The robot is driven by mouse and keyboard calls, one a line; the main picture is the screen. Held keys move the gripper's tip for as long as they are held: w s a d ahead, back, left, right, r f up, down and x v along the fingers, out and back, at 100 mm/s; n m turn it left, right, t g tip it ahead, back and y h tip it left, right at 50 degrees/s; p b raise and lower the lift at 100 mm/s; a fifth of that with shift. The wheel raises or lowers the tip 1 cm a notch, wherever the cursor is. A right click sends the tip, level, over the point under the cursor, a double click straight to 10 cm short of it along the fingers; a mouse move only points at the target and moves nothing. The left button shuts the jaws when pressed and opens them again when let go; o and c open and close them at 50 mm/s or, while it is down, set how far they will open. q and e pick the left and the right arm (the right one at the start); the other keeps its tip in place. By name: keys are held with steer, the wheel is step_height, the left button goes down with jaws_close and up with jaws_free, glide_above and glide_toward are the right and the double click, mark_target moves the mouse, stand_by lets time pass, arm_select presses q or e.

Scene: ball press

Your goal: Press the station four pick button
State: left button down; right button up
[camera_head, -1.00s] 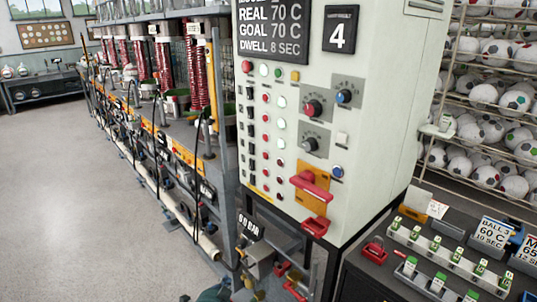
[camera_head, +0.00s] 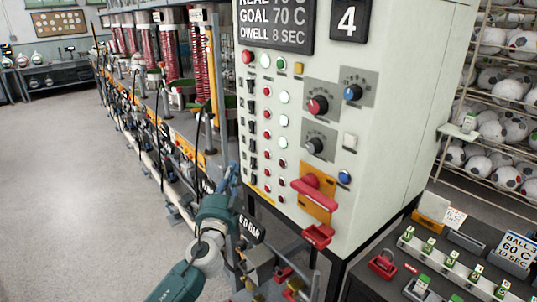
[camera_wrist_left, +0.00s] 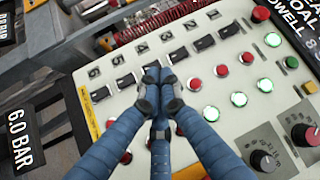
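The station four control panel (camera_head: 365,215) is a pale cabinet face under a "4" plate (camera_head: 347,22). It carries columns of black switches, red buttons and round lights, but I cannot read a "pick" label. My left gripper (camera_head: 233,166) is at the panel's lower left edge in the head view. In the left wrist view its blue fingers (camera_wrist_left: 155,78) are together and empty, covering part of the switch column (camera_wrist_left: 178,56); contact cannot be told. My right gripper is not in view.
A red handle (camera_head: 312,187) on an orange plate sticks out low on the panel. A "6.0 BAR" display (camera_wrist_left: 21,143) and fittings lie below left. A rack of balls (camera_head: 500,130) stands right, above trays (camera_head: 455,262). The floor at left is clear.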

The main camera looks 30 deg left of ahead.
mark_target(267, 154)
arm_select(q)
steer(key=shift+s+r, duration=0.1)
steer(key=shift+r, duration=0.05)
steer(key=w+d+b, duration=0.1)
steer(key=w+d, duration=0.2)
steer(key=w, duration=0.5)
steer(key=shift+d, duration=0.2)
steer(key=shift+w, duration=0.1)
steer(key=shift+w+b, duration=0.1)
steer(key=shift+b, duration=0.2)
stand_by(1.2)
steer(key=shift+w+d, duration=0.15)
steer(key=shift+w, duration=0.15)
